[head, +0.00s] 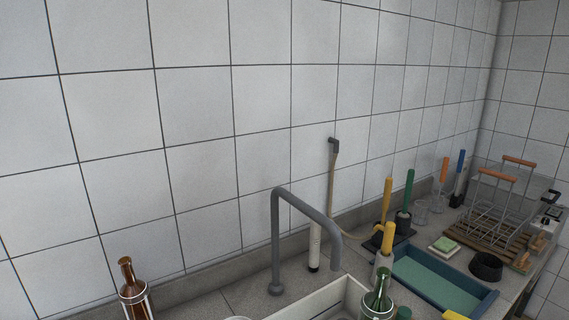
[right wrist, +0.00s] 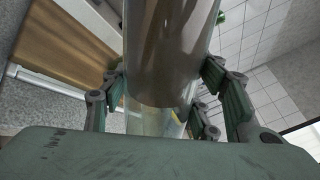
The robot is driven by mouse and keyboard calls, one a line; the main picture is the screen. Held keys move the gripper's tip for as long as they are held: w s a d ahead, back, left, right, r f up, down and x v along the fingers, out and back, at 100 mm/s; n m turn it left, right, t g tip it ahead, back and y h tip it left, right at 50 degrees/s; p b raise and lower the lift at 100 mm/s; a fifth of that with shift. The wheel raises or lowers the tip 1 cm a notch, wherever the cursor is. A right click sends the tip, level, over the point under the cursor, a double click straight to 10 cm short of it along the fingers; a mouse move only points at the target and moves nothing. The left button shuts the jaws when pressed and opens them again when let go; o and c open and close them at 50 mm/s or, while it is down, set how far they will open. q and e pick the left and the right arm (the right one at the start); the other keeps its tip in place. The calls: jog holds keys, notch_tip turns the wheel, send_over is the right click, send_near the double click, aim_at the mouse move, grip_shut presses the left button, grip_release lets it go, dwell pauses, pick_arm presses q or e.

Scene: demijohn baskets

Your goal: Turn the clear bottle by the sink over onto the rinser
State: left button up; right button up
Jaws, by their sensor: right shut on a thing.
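In the right wrist view my right gripper (right wrist: 163,88) is shut on a clear glass bottle (right wrist: 166,45), with green-padded fingers on both sides of its round body. The bottle's ends are not clear in that view. In the head view a white-rimmed sink (head: 318,302) lies at the bottom, under a grey bent tap (head: 304,206). I cannot make out the rinser for sure. Neither gripper is clearly seen in the head view, and my left gripper is not in view.
A brown bottle (head: 135,292) stands at left, a green bottle (head: 377,296) at the sink's right. Beyond are a blue tray (head: 440,278), upright brushes (head: 388,212), a black bowl (head: 486,267) and a wire rack (head: 492,212). The tiled wall (head: 195,130) is close behind.

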jog(key=shift+m+b, duration=0.4)
jog(key=shift+m, duration=0.5)
jog(key=m+b, duration=0.1)
jog(key=m, duration=0.2)
jog(key=m+b, duration=0.2)
jog(key=m, duration=0.1)
jog(key=shift+f+m, duration=0.2)
jog(key=shift+m, duration=1)
jog(key=shift+r+m+b, duration=0.2)
jog(key=shift+m+b, duration=0.1)
jog(key=shift+c, duration=0.8)
jog(key=shift+d+r, duration=0.1)
jog(key=shift+r, duration=0.05)
grip_shut()
